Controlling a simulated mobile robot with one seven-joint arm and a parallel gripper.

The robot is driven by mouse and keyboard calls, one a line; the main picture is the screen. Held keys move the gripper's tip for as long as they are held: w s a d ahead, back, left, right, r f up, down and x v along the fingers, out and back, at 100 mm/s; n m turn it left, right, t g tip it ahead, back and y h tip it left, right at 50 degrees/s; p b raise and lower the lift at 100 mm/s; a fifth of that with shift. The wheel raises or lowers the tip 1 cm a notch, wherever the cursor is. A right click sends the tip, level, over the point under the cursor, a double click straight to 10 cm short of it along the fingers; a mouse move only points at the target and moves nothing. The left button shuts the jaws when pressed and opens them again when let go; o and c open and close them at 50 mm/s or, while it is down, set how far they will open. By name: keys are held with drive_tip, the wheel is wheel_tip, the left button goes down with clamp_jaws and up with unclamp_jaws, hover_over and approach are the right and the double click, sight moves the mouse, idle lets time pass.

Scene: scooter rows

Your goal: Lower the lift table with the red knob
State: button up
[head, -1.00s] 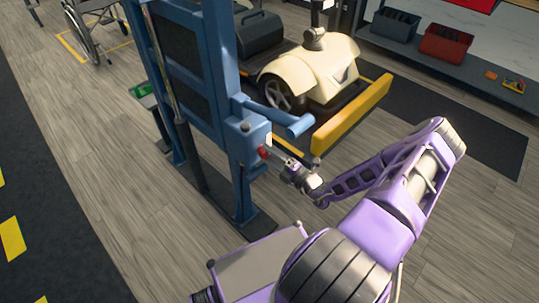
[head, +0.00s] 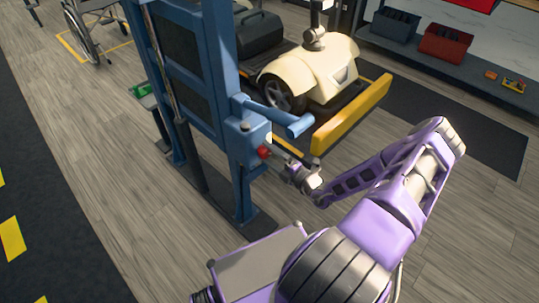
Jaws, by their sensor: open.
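The lift table has a tall blue frame (head: 211,75) and a platform with a yellow front edge (head: 352,114), which looks low, near the floor. A cream scooter (head: 322,72) stands on the platform. The red knob (head: 264,152) sits on a blue box (head: 246,138) on the frame's near side. My gripper (head: 283,163) is just right of the knob and slightly below it, with a small gap between them. It is open and empty. Its fingers look small and dark here, so their exact spread is hard to see.
A blue bar (head: 290,125) juts from the frame just above my gripper. Red (head: 446,44) and dark blue (head: 394,24) bins stand on a shelf at the back right. A wheelchair (head: 95,25) is at the far left. The floor right of my arm is clear.

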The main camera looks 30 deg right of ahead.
drive_tip(key=v, duration=1.7)
drive_tip(key=shift+s, duration=0.2)
drive_tip(key=shift+d, duration=0.1)
